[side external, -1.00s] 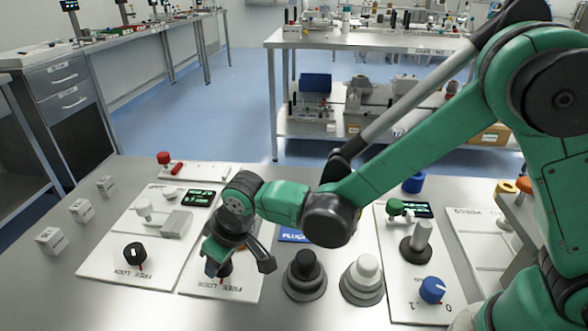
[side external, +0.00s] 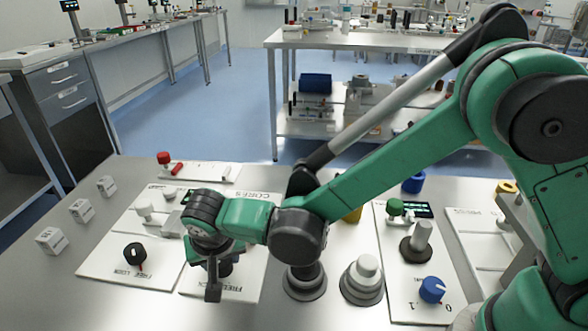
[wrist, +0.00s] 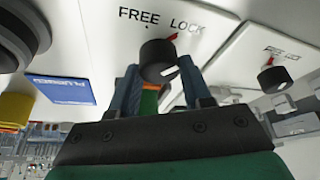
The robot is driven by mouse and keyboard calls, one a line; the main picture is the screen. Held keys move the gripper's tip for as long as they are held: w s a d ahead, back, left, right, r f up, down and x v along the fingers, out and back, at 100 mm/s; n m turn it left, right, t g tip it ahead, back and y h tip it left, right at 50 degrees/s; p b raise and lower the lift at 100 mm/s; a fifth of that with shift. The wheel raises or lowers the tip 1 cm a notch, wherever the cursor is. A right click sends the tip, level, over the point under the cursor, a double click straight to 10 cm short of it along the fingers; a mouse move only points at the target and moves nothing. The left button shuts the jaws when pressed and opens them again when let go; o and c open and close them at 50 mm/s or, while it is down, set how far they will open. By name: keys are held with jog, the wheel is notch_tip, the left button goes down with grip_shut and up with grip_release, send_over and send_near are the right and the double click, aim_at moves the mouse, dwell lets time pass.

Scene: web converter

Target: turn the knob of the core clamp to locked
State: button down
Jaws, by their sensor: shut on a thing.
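The core clamp's black knob (wrist: 158,60) stands on a white panel (wrist: 120,35) printed FREE and LOCK. In the wrist view its red mark (wrist: 171,37) points towards the start of the word LOCK, and a white line shows on its near side. My gripper (wrist: 159,67) is shut on the knob, with one finger on each side. In the side view my gripper (side external: 216,277) points down over the panel marked CORES (side external: 247,196), and it mostly hides the knob.
A similar black knob (side external: 135,252) sits on the panel to the left and also shows in the wrist view (wrist: 275,79). White blocks (side external: 49,240) lie far left.

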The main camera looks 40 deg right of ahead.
dwell(0.4)
jog(key=shift+c, duration=1.9)
grip_release()
jog(key=shift+v, duration=2.8)
